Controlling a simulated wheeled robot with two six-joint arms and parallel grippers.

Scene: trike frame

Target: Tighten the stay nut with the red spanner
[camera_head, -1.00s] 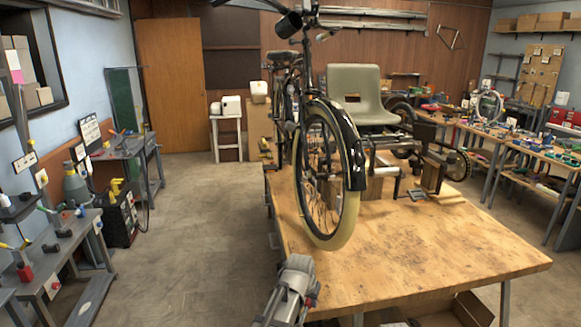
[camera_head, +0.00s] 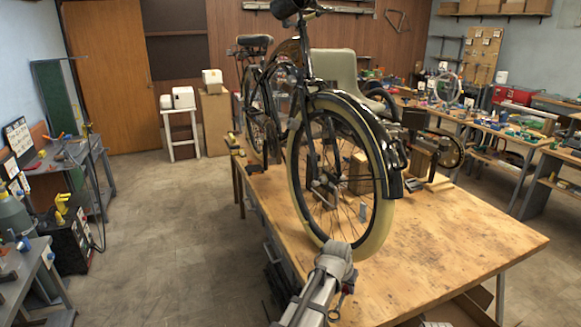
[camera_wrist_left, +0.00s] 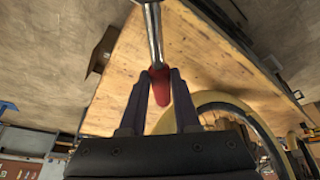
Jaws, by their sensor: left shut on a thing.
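My left gripper (camera_head: 338,258) is in front of the trike's front wheel (camera_head: 372,236), low over the near left edge of the workbench (camera_head: 460,245). In the left wrist view my left gripper (camera_wrist_left: 160,76) is shut on the red handle of the spanner (camera_wrist_left: 159,90). The spanner's metal shank points away from the gripper, and its far end is cut off by the frame. The cream tyre (camera_wrist_left: 222,98) shows beside the right finger in that view. I cannot make out the stay nut. My right gripper is not in view.
The trike stands on the wooden workbench, with small blocks around its wheel. The bench's right front is bare. Open floor (camera_head: 165,225) lies to the left, with a black box (camera_head: 65,235) near the left wall. Side benches (camera_head: 490,130) with tools line the right.

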